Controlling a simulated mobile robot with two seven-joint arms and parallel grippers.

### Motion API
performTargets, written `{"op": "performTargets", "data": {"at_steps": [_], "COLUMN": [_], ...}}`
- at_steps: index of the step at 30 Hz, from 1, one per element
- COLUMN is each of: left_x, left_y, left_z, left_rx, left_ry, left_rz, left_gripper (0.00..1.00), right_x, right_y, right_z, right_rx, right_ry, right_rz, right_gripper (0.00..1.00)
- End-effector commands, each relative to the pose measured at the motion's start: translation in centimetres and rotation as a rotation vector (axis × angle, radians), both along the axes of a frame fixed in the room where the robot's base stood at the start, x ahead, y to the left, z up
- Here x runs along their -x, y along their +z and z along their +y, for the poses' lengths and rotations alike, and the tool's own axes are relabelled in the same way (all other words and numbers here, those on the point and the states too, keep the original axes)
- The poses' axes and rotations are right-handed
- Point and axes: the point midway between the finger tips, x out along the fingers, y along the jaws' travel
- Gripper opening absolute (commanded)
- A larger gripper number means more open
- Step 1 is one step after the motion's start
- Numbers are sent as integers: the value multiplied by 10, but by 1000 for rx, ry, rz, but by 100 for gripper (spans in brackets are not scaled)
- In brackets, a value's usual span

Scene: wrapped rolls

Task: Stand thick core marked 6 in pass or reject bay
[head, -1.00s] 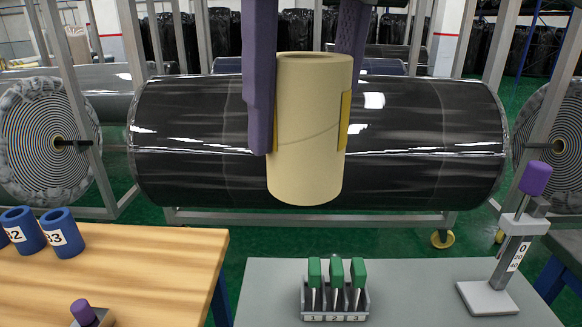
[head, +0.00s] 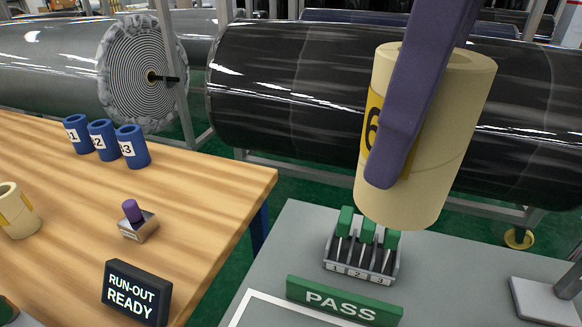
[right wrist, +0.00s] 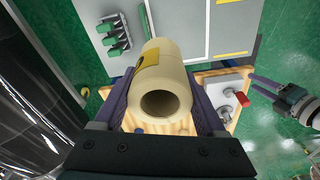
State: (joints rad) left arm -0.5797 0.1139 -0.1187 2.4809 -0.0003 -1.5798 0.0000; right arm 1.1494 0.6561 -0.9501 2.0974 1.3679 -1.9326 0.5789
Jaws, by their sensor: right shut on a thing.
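My right gripper (head: 400,150) is shut on a thick cream core (head: 440,150) in the head view. The core has a yellow label with a 6, partly covered by the purple finger. It is held in the air above the grey table's back edge, slightly tilted in the picture. The right wrist view shows the core's open end (right wrist: 165,103) between both fingers. A green PASS sign (head: 343,300) stands at the front of the grey table, beside a white outline (head: 248,303). No reject sign is readable. My left gripper (right wrist: 264,86) is open and empty in the right wrist view.
A rack of green-handled tools (head: 362,262) stands on the grey table behind the PASS sign. The wooden table holds several blue cores (head: 103,140), a purple-knobbed block (head: 137,222), a RUN-OUT READY sign (head: 137,292) and another cream core (head: 17,210). A stand base (head: 545,300) is at right.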

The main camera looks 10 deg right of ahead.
Motion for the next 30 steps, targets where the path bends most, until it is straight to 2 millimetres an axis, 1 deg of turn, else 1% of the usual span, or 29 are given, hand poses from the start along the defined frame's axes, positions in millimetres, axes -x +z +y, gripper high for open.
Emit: {"op": "performTargets", "data": {"at_steps": [1,6,9,12,14,17,20,24,27,30], "left_x": [0,0,0,0,0,0,0,0,0,0], "left_y": [-13,-34,-41,-45,-46,-51,-58,-68,-74,-78], "left_z": [0,2,2,2,2,2,2,2,2,1], "left_rx": [-2,-6,-8,-9,-9,-9,-9,-8,-8,-7], "left_ry": [-2,-5,-6,-7,-8,-8,-8,-7,-7,-6], "left_rz": [0,0,1,1,1,1,1,1,1,1], "left_gripper": [50,50,50,50,50,50,50,50,50,50], "right_x": [5,22,30,35,36,38,38,39,38,38], "right_y": [-16,-48,-59,-65,-70,-87,-115,-157,-185,-206], "right_z": [8,33,43,49,51,52,51,51,51,51], "right_rx": [-3,-3,-2,0,1,-1,0,1,2,2], "right_ry": [106,515,697,809,846,868,868,867,867,866], "right_rz": [3,1,0,-1,0,3,6,6,4,2], "right_gripper": [10,10,10,10,10,10,10,10,10,10]}}
